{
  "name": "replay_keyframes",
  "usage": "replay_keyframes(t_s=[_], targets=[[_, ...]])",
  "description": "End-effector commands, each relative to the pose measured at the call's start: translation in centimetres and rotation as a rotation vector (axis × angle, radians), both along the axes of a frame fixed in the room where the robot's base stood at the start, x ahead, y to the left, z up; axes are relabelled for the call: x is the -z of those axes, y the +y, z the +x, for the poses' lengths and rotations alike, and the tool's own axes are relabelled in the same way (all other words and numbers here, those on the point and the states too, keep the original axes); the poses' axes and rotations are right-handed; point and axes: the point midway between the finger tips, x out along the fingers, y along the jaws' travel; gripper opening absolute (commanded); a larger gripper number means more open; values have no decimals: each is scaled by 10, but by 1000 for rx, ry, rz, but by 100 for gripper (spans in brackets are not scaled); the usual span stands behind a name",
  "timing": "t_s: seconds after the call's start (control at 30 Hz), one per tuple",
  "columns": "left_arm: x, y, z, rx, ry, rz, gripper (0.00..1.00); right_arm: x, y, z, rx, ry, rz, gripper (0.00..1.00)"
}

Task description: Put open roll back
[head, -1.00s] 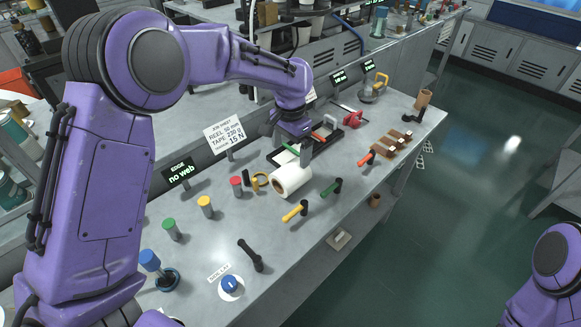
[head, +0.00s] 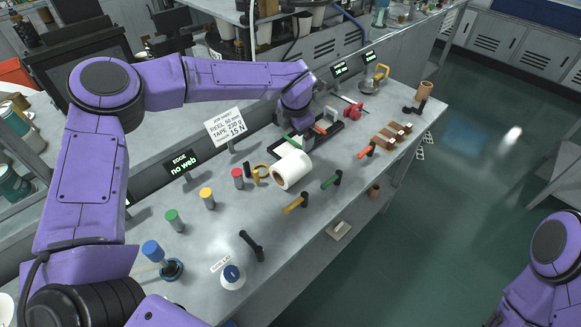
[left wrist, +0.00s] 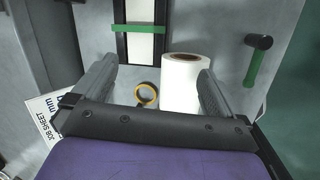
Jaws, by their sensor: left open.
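A white roll (head: 291,170) with a brown core lies on the bench, near its middle. It also shows in the left wrist view (left wrist: 183,84), where my right-hand finger overlaps its side. A small yellow and black tape ring (head: 260,173) is beside it, and in the left wrist view the ring (left wrist: 147,95) appears between my fingers. My left gripper (left wrist: 155,88) is open with nothing clamped in it. In the head view the left gripper (head: 304,138) is partly hidden, just behind the white roll. My right gripper is out of view; only part of the right arm shows.
A black tray (head: 335,134) with a green bar (head: 292,140) lies behind the roll. Yellow (head: 296,203), green (head: 331,180) and black (head: 252,246) handled tools lie in front. A red-topped post (head: 237,178) and a job sheet sign (head: 226,127) stand left.

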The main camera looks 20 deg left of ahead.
Motion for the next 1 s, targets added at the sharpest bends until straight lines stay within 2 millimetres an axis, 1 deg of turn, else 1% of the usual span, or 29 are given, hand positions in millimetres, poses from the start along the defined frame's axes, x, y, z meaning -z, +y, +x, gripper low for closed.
replay_keyframes(t_s=[0.03,0.1,0.2,0.27,0.4,0.5,0.57,0.7,0.8,0.9,1.0], targets=[[3,-2,-19,-67,98,-47,100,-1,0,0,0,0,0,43],[4,-5,-39,-126,202,-90,100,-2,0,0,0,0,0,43],[8,-8,-52,-161,270,-116,100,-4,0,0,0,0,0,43],[17,-8,-54,-166,281,-116,100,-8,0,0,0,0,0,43],[43,-8,-53,-164,276,-114,100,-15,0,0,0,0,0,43],[54,-8,-53,-164,274,-114,100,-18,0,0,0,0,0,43],[61,-8,-53,-164,275,-114,100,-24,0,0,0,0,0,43],[84,-5,-51,-163,275,-113,100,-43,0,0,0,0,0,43],[102,-5,-50,-163,272,-113,100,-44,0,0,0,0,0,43],[108,-5,-49,-163,269,-113,100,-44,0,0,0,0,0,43],[109,-5,-49,-162,268,-113,100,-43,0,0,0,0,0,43]])
